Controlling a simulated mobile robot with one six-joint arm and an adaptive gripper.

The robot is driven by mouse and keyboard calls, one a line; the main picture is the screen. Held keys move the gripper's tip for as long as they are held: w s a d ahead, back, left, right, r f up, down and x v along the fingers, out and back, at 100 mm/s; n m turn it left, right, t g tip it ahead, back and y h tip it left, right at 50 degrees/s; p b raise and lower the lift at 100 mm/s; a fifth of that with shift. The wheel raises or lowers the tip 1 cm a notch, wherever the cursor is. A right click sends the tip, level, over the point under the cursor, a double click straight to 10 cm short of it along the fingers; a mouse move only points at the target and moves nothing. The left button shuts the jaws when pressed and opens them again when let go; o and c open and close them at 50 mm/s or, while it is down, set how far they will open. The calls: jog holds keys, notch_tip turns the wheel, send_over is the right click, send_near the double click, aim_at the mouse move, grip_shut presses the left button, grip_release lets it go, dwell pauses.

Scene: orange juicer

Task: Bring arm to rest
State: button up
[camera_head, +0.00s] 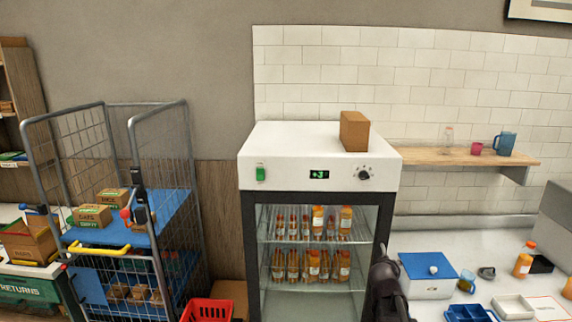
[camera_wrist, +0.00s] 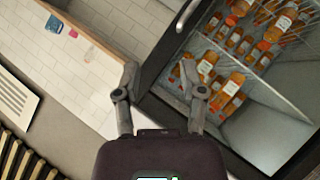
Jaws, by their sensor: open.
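My gripper (camera_wrist: 162,95) shows in the wrist view with its two fingers spread apart and nothing between them. It is in front of the fridge's frame edge, with the fridge (camera_wrist: 240,75) and its bottles to the right in that view. In the head view, a dark part of my arm (camera_head: 388,285) rises at the lower right of the fridge (camera_head: 318,160); the fingers cannot be made out there. The fridge shelves hold several orange-filled bottles (camera_head: 318,218) in two rows behind the glass front.
A wire trolley (camera_head: 110,190) with boxes stands left of the fridge, a red basket (camera_head: 207,310) at its foot. A cardboard box (camera_head: 354,131) sits on the fridge. The counter (camera_head: 445,245) at right holds a blue-lidded box (camera_head: 428,272), bottles and trays. A wooden shelf (camera_head: 440,157) hangs above.

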jog(key=s+a+f+m+g+y+b, duration=0.2)
jog(key=s+a+f+g+y+b, duration=0.4)
jog(key=s+a+f, duration=1)
jog(key=s+f+g+b, duration=0.2)
jog(key=s+g, duration=0.2)
jog(key=shift+s+a+f+g+y, duration=0.3)
jog(key=shift+f, duration=0.05)
jog(key=shift+o, duration=0.3)
jog(key=shift+w, duration=0.1)
